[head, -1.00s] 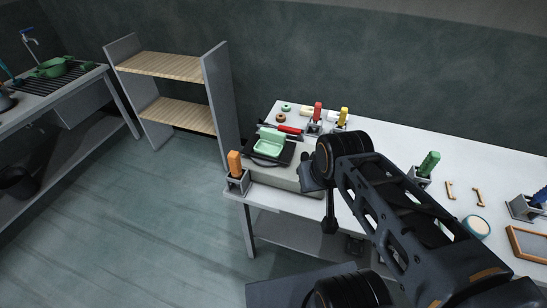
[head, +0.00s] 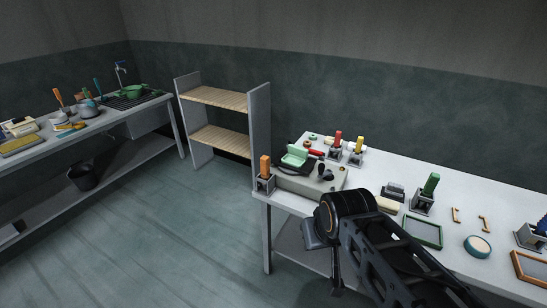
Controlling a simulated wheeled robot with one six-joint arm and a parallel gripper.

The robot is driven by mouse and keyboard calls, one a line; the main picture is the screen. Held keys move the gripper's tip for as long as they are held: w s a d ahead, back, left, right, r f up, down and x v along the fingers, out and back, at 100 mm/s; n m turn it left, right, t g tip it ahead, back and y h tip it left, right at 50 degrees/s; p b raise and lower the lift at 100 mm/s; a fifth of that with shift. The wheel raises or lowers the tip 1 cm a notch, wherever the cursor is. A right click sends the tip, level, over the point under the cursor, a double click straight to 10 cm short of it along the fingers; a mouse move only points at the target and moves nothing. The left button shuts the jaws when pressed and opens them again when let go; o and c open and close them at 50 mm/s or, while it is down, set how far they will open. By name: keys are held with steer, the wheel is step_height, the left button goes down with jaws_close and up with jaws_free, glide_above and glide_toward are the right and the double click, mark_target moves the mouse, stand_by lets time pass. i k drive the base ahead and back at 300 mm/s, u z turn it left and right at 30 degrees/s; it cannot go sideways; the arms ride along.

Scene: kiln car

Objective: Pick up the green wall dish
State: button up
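The green wall dish looks to be the pale green dish (head: 294,157) with a raised back, at the back left of the white table. It sits on a dark flat piece on top of a grey box. Nothing holds it. A darker green bowl-like piece (head: 134,91) rests on the rack of the far left bench. My arm comes in from the lower right, its upper joint in front of the table, clear of the dish. My gripper's fingers do not show.
An orange-handled tool stands in a holder (head: 264,180) left of the grey box (head: 311,183). Red, yellow and green-handled tools stand behind and to the right. A wooden shelf (head: 220,97) stands behind the table's left end. The floor (head: 170,240) to the left is clear.

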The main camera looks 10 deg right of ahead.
mark_target(296, 156)
steer(key=u, duration=0.75)
steer(key=i, duration=0.9)
steer(key=u, duration=0.7)
steer(key=i, duration=1.05)
steer(key=z, duration=0.65)
steer(key=i, duration=0.85)
steer(key=z, duration=1.15)
steer(key=i, duration=0.35)
steer(key=z, duration=0.3)
